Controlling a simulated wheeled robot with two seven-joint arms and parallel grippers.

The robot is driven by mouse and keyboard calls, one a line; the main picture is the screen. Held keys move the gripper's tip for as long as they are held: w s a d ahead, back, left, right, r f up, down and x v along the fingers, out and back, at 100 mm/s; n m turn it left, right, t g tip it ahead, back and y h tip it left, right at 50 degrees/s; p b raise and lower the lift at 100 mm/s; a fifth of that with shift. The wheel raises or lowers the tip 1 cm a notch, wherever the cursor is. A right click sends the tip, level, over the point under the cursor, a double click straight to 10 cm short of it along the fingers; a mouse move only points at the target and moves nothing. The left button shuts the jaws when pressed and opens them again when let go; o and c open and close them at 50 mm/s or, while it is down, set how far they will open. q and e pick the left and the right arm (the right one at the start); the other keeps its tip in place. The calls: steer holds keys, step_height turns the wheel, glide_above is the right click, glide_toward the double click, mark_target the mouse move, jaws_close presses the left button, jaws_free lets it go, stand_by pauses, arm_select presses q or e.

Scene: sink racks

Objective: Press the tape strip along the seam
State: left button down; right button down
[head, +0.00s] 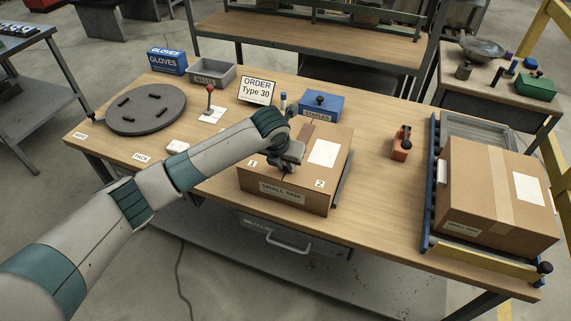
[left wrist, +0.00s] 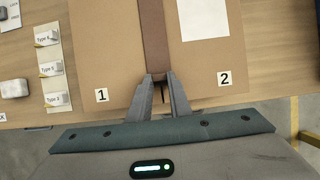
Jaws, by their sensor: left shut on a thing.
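A cardboard box (head: 262,178) stands at the front middle of the workbench, with labels 1 and 2 on its top; the box top (left wrist: 105,45) fills much of the left wrist view. A darker brown tape strip (left wrist: 151,38) runs along the middle of the box top, between the two labels, and its far part also shows in the head view (head: 308,131). My left gripper (left wrist: 158,78) is over the box's near edge, its fingers closed on the near end of the strip. In the head view the left gripper (head: 289,163) hides part of the strip and seam. My right gripper is not in view.
A larger taped box (head: 480,190) sits on a blue-railed stand at the right. An orange tool (head: 402,144) stands between the boxes.

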arm_select(q)
steer(key=shift+f, duration=0.2)
steer(key=c, duration=1.6)
jaws_free()
steer(key=shift+s, duration=0.1)
steer(key=shift+o, duration=0.3)
steer(key=shift+r, duration=0.1)
steer(key=b+v, duration=0.4)
steer(key=v, duration=1.3)
steer(key=shift+r, duration=0.25)
